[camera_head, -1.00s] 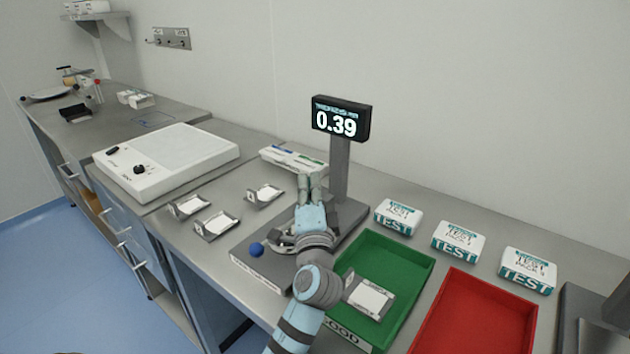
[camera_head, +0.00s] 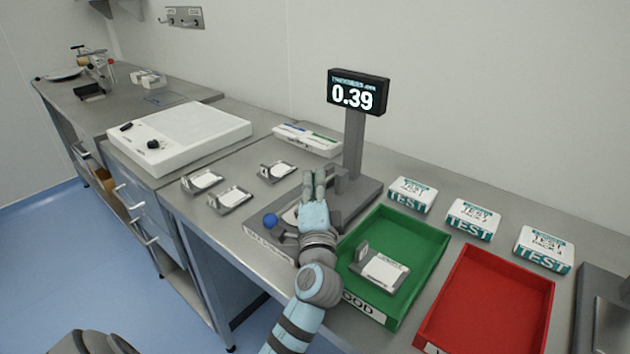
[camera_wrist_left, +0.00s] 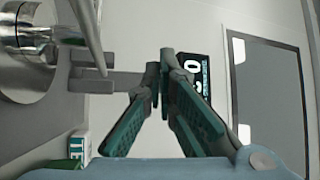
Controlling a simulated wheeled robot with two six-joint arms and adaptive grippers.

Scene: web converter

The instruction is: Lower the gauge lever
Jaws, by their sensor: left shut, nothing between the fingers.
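The thickness gauge has a grey base (camera_head: 359,204), an upright post (camera_head: 353,145) and a dark display (camera_head: 358,92) reading 0.39. A blue ball knob (camera_head: 270,220) sits at the front left of the base, apparently the lever's end; my arm hides part of the mechanism. My left gripper (camera_head: 314,178) is over the base, in front of the post, above and right of the knob. Its fingers are shut and empty. In the left wrist view the fingertips (camera_wrist_left: 163,65) meet beside a grey bar (camera_wrist_left: 115,80), with the display (camera_wrist_left: 203,75) behind. Contact is unclear. My right gripper is out of view.
A green tray (camera_head: 424,225) holding one sample and a red tray (camera_head: 535,275) stand right of the gauge. Several TEST packs (camera_head: 474,218) line the wall side. Several sample holders (camera_head: 276,172) lie left of the gauge. A white device (camera_head: 180,137) stands farther left.

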